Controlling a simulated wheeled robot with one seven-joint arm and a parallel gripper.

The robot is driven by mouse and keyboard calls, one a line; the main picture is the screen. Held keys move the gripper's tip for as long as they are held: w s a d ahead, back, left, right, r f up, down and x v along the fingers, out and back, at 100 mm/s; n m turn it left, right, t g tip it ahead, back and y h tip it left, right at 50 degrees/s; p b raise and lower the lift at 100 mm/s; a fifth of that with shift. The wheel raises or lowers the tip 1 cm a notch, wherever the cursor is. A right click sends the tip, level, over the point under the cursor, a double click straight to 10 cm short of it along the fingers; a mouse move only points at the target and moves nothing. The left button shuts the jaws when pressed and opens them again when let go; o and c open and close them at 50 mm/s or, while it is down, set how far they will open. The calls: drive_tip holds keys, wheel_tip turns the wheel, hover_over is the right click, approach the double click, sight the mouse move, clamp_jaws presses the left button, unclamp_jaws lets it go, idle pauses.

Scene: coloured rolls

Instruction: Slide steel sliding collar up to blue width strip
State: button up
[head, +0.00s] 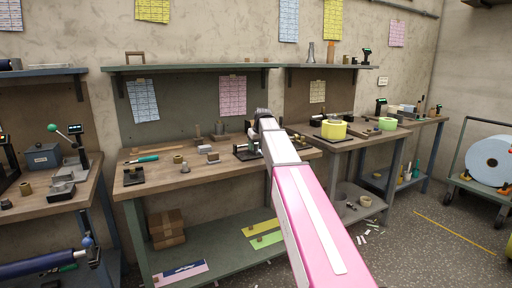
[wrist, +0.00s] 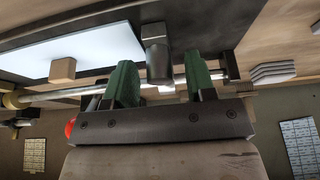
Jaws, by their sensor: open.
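In the wrist view my gripper (wrist: 160,82) is open, with one green finger on each side of a grey steel block that looks like the sliding collar (wrist: 156,45). A bright steel rod (wrist: 60,93) runs across behind the fingers. I cannot tell whether either finger touches the collar. A pale bluish-white flat piece (wrist: 90,49) lies left of the collar; I cannot tell whether it is the blue width strip. In the head view my arm reaches to the middle bench, and its wrist hides most of the black fixture (head: 242,153) there.
A small wooden block (wrist: 62,69) sits on the pale piece. A red ball (wrist: 71,128) is near the left finger, and stacked grey plates (wrist: 273,72) are at right. On the middle bench (head: 220,166) lie a green-handled tool (head: 143,160) and small metal parts. A yellow-green roll (head: 333,129) stands farther right.

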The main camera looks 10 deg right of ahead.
drive_tip(key=shift+f, duration=0.15)
clamp_jaws()
drive_tip(key=shift+w+d, duration=0.15)
drive_tip(key=shift+d, duration=0.2)
unclamp_jaws()
drive_tip(key=v, duration=1)
drive_tip(key=shift+s+r, duration=0.2)
drive_tip(key=shift+r, duration=0.15)
